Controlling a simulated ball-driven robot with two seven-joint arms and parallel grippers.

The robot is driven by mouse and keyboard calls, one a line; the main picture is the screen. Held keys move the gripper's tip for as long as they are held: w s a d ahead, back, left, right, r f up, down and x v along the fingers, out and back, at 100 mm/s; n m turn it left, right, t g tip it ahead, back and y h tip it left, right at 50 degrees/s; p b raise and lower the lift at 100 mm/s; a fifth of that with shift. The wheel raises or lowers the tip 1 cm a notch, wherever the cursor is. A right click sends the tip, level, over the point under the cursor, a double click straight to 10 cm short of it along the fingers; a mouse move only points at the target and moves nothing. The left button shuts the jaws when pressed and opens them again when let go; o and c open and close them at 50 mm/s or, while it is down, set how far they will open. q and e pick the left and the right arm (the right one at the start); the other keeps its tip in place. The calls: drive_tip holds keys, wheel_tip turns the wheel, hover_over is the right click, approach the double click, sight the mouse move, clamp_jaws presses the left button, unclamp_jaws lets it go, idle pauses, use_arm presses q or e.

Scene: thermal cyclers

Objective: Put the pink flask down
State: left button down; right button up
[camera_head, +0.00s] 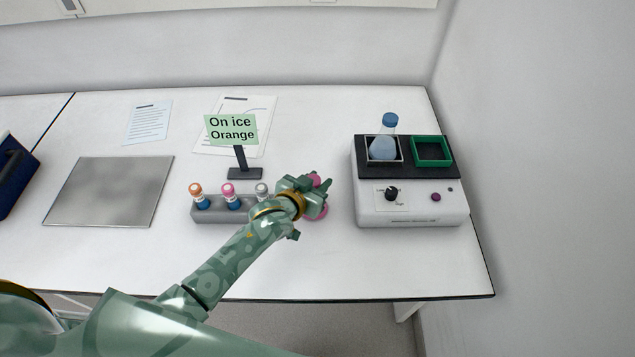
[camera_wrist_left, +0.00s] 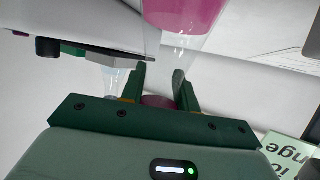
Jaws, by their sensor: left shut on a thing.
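The pink flask (camera_head: 319,212) is mostly hidden behind my left gripper in the head view; a bit of its pink cap and its pink body show. My left gripper (camera_head: 321,184) is shut on it, between the tube rack and the white device. In the left wrist view the flask's pink body (camera_wrist_left: 185,14) shows at the top, and its cap lies between the fingers of the left gripper (camera_wrist_left: 161,84). I cannot tell whether the flask's base touches the table. My right gripper is not in view.
The white device (camera_head: 410,209) stands right of the gripper, with a blue flask (camera_head: 383,148) in its left well and an empty green-rimmed well (camera_head: 432,151). A grey rack (camera_head: 210,213) of capped tubes and an "On ice Orange" sign (camera_head: 231,130) stand left. Table front is clear.

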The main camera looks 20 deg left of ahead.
use_arm(q)
drive_tip(key=shift+r, duration=0.1)
drive_tip(key=c, duration=1)
unclamp_jaws()
drive_tip(key=shift+c, duration=0.2)
drive_tip(key=p+v, duration=0.3)
drive_tip(key=v, duration=0.9)
drive_tip(key=shift+p, duration=0.4)
drive_tip(key=shift+r, duration=0.1)
